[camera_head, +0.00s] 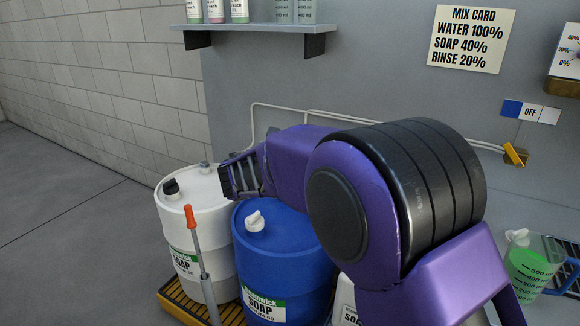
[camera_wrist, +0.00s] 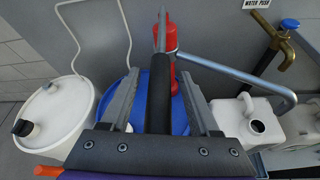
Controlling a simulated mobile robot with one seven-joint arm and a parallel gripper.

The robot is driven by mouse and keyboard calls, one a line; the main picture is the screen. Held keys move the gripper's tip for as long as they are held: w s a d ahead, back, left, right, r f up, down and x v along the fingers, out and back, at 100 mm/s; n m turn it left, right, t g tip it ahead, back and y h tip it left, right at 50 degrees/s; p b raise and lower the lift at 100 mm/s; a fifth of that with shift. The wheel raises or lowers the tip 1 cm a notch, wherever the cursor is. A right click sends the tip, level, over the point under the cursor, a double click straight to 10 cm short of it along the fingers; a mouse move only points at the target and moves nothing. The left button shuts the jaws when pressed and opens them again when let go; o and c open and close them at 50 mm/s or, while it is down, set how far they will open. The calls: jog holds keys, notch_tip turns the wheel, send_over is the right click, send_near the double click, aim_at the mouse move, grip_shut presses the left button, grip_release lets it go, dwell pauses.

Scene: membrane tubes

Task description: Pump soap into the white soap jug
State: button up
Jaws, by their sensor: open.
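The white soap jug (camera_wrist: 238,125) stands right of the blue drum (camera_wrist: 182,112) in the wrist view, its round mouth open and facing up. In the head view a strip of the jug (camera_head: 345,302) shows beside my arm. A red pump body (camera_wrist: 166,40) rises from the blue drum. Its grey spout pipe (camera_wrist: 235,75) runs right and bends down near the jug's mouth. My gripper (camera_wrist: 160,88) is open, with a black upright grip (camera_wrist: 160,95) between its fingers. I cannot tell whether they touch it. My arm hides the pump in the head view.
A white soap drum (camera_head: 200,215) stands left of the blue one on a yellow-edged pallet (camera_head: 178,304). An orange-handled rod (camera_head: 200,250) leans in front. A brass tap (camera_wrist: 283,45) is at right. A green-filled measuring jug (camera_head: 528,268) stands far right.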

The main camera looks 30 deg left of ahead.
jog(key=p+v, duration=0.1)
jog(key=v, duration=1.6)
jog(key=shift+s+d, duration=0.15)
jog(key=shift+s, duration=0.1)
jog(key=shift+f, duration=0.1)
notch_tip(320, 180, down, 6)
jog(key=s+a+m+t+h, duration=0.1)
jog(key=s+m+t, duration=0.1)
jog(key=m+t, duration=0.25)
jog(key=shift+m, duration=0.45)
jog(key=w, duration=0.5)
jog(key=w+b, duration=0.1)
jog(key=w, duration=0.5)
jog(key=w+a, duration=0.1)
jog(key=w, duration=0.5)
jog(key=shift+w+f, duration=0.1)
jog(key=shift+c, duration=0.2)
grip_shut()
